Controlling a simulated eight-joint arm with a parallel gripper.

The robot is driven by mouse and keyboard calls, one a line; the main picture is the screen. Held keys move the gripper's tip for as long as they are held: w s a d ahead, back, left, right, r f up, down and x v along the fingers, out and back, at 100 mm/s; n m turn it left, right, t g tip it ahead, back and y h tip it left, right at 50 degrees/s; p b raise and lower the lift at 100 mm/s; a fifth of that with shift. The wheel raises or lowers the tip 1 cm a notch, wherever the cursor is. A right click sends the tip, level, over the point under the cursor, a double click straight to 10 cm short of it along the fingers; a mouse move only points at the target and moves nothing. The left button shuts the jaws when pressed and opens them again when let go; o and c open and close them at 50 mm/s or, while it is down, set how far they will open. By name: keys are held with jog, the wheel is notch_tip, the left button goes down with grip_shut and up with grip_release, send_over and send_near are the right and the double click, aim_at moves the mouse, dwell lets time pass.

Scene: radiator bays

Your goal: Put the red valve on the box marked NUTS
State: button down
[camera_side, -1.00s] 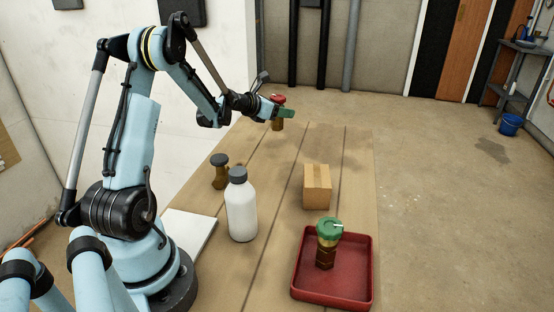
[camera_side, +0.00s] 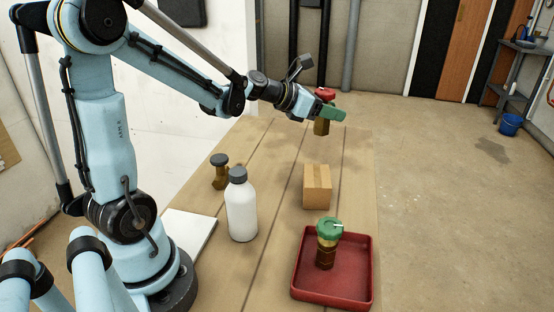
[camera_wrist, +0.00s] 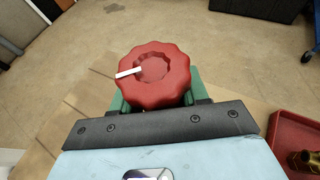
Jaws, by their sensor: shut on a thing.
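My gripper (camera_side: 333,112) is shut on the red valve (camera_side: 325,94), a brass body with a red knob. It holds the valve upright in the air above the far part of the table. In the wrist view the red knob (camera_wrist: 155,75) with a white pointer fills the middle, between green fingers. A cardboard box (camera_side: 317,188) stands on the table below and nearer the camera than the gripper. No NUTS marking is readable on it.
A green-topped brass valve (camera_side: 327,245) stands in a red tray (camera_side: 365,270) at the front right. A white board (camera_side: 190,229) lies near my base. The table's far part is clear.

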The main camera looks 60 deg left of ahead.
jog(key=s+d+r+m+g+h, duration=0.15)
jog(key=s+d+m+h, duration=0.4)
jog(key=d, duration=0.85)
jog(key=n, duration=0.2)
send_over(326, 175)
notch_tip(326, 175, down, 6)
jog(key=shift+m+y, duration=0.25)
jog(key=shift+y, duration=0.2)
jog(key=shift+a+f, duration=0.1)
jog(key=shift+f, duration=2)
jog(key=shift+f, duration=0.1)
jog(key=c, duration=0.6)
grip_release()
jog(key=v, duration=1.2)
jog(key=shift+r, duration=0.25)
